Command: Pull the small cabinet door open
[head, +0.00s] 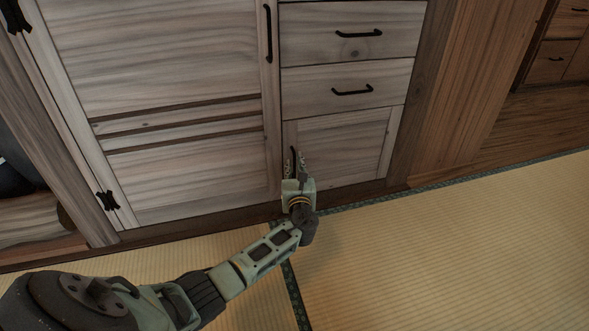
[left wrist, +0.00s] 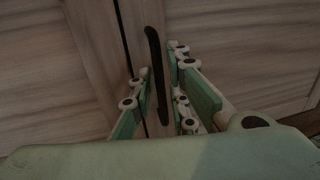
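The small cabinet door (head: 350,145) is a pale wood panel below two drawers, and it looks shut. Its black vertical handle (head: 293,154) is near its left edge, partly hidden by my gripper. My left gripper (head: 297,162) is in front of that handle at the door's left side. In the left wrist view the handle (left wrist: 155,70) stands between the two green-padded fingers of the gripper (left wrist: 160,100). The fingers are apart, with a gap on both sides of the handle. Whether the fingertips reach past the handle is hard to tell. My right gripper is not in view.
Two drawers with black handles, the upper (head: 350,33) and the lower (head: 350,91), sit above the small door. A large cabinet door (head: 180,90) with a long black handle is to the left. The tatami floor (head: 450,250) in front is clear on the right.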

